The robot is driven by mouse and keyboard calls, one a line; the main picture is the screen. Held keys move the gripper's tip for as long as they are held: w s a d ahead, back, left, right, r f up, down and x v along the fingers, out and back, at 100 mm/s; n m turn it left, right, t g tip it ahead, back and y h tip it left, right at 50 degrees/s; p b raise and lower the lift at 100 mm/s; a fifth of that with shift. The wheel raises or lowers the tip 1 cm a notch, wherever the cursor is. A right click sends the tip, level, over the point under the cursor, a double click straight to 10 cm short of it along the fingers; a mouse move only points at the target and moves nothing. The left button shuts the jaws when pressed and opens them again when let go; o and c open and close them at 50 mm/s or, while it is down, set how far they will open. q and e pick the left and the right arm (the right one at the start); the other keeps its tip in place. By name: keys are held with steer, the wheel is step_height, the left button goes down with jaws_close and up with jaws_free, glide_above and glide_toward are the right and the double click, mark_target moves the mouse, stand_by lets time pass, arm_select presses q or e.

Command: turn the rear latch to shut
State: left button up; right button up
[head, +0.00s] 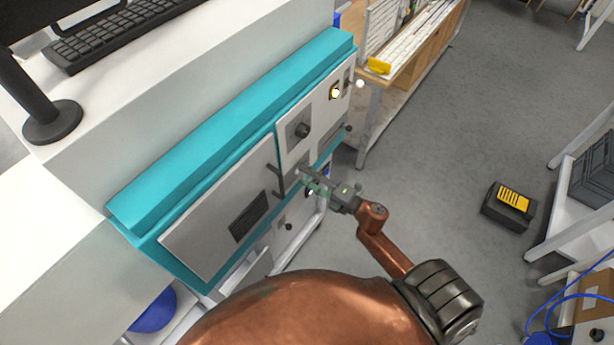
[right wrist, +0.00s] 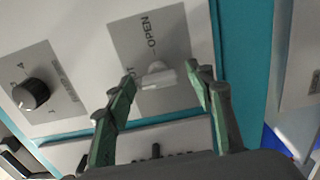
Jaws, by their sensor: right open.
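A small white latch (right wrist: 158,76) sits on a grey plate (right wrist: 148,30) with an "OPEN" label above it and a partly hidden label at its left, ending in "T". Its handle lies roughly crosswise in the right wrist view; I cannot tell exactly which mark it points to. My right gripper (right wrist: 163,80) is open, with its green fingertips on either side of the latch. I see no clear contact. My left gripper is not in view.
A grey door (head: 220,215) with a dark handle is beside the panel. A teal cabinet edge (head: 240,125) runs above. Floor at right is mostly clear around a black-yellow box (head: 510,205).

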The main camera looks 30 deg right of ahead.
steer(key=v, duration=1.2)
stand_by(0.4)
